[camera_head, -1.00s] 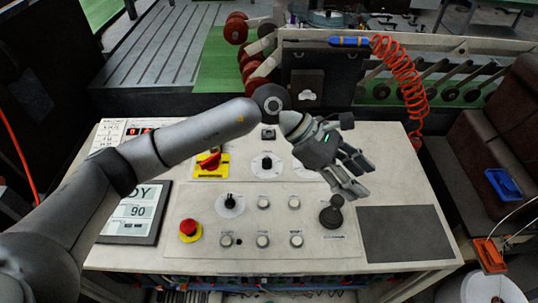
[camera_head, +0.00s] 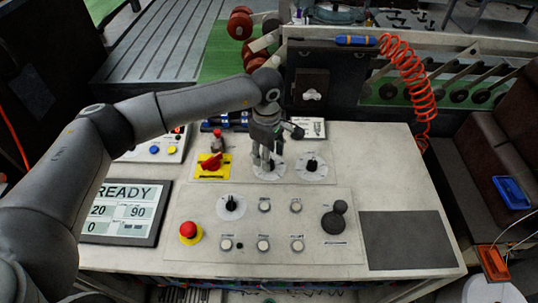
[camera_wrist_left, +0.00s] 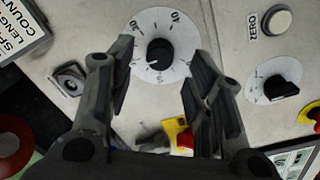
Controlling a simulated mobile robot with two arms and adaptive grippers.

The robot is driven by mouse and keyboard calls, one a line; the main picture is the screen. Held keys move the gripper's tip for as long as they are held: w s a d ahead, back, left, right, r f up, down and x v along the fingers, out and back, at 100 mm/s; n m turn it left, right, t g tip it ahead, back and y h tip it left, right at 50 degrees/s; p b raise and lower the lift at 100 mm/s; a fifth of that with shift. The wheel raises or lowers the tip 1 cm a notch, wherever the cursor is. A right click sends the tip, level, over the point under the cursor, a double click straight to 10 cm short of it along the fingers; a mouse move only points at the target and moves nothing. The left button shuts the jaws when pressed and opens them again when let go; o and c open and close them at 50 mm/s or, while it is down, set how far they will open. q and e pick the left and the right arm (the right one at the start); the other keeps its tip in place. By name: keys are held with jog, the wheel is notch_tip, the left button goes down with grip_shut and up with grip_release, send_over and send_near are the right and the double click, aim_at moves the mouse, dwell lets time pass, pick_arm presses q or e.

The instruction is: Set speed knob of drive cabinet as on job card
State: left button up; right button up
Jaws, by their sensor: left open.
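In the head view my left gripper (camera_head: 268,165) hangs over a white dial with a dark knob, hiding most of it. In the left wrist view this numbered dial (camera_wrist_left: 139,68) and its black knob (camera_wrist_left: 160,52) lie between my two open fingers. I cannot tell whether the fingers touch the knob. A second black knob on a white dial (camera_head: 311,167) is to its right; a third (camera_head: 231,205) is nearer the front. A white printed card (camera_head: 316,128) stands behind the dials; its text is unreadable there. Part of a printed card (camera_wrist_left: 18,28) shows in the wrist view.
A red switch on yellow (camera_head: 211,165) is left of the gripper. A display (camera_head: 124,211) reads READY, 20 and 90. The grey mat (camera_head: 407,240) is bare.

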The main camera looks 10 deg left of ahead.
pick_arm(q)
notch_tip(320, 180, down, 2)
jog(key=shift+f, duration=0.1)
jog(key=shift+f+p, duration=0.3)
jog(key=shift+f, duration=0.1)
jog(key=shift+c, duration=0.3)
grip_shut()
jog(key=shift+f+n+b, duration=0.2)
jog(key=shift+n+b, duration=0.3)
jog(key=shift+b, duration=0.45)
jog(key=n+b, duration=0.2)
jog(key=shift+b, duration=0.3)
jog(key=shift+d+r+n+b, duration=0.1)
jog(key=shift+r+n+b, duration=0.05)
jog(key=shift+n+b, duration=1.6)
